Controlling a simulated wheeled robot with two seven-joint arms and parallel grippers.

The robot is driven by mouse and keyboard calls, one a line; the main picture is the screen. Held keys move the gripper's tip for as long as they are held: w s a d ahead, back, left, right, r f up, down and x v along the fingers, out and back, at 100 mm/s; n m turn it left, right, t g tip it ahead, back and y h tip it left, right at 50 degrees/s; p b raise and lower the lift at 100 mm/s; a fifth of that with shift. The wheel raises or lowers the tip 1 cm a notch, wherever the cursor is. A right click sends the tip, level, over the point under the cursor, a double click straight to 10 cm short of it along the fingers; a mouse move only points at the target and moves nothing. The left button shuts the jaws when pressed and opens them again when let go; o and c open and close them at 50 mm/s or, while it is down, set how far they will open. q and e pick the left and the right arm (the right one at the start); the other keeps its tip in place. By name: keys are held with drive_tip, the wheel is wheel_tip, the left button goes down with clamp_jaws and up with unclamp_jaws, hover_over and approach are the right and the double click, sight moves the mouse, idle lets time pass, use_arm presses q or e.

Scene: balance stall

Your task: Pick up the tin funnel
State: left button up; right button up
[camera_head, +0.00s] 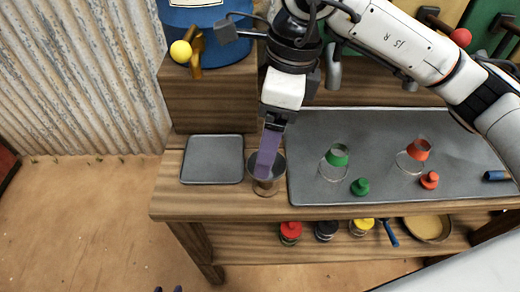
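The tin funnel (265,187) is a small grey-brown metal cone at the front of the wooden stall table, between a small grey mat and a larger one. I cannot tell whether the finger touches the funnel or is inside the rim. The second finger is not clearly visible, so the grip is unclear.
The small mat (212,180) is bare. The large mat (320,196) holds clear glasses with green (337,155) and red (418,149) parts, and green and red weights. A lower shelf holds several weights and a round pan (428,228). A wooden block (212,100) stands behind.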

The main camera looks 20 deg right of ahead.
drive_tip(key=f, duration=0.3)
drive_tip(key=shift+w+d+f+h, duration=0.3)
drive_tip(key=shift+w+f, duration=0.1)
drive_tip(key=shift+w+a+f+p, duration=0.15)
drive_tip(key=shift+f+p, duration=0.15)
drive_tip(key=shift+f, duration=1.2)
drive_tip(key=shift+w+a+f+p, duration=0.15)
drive_tip(key=shift+f+p, duration=0.1)
drive_tip(key=shift+f, duration=1.2)
drive_tip(key=c, duration=1.1)
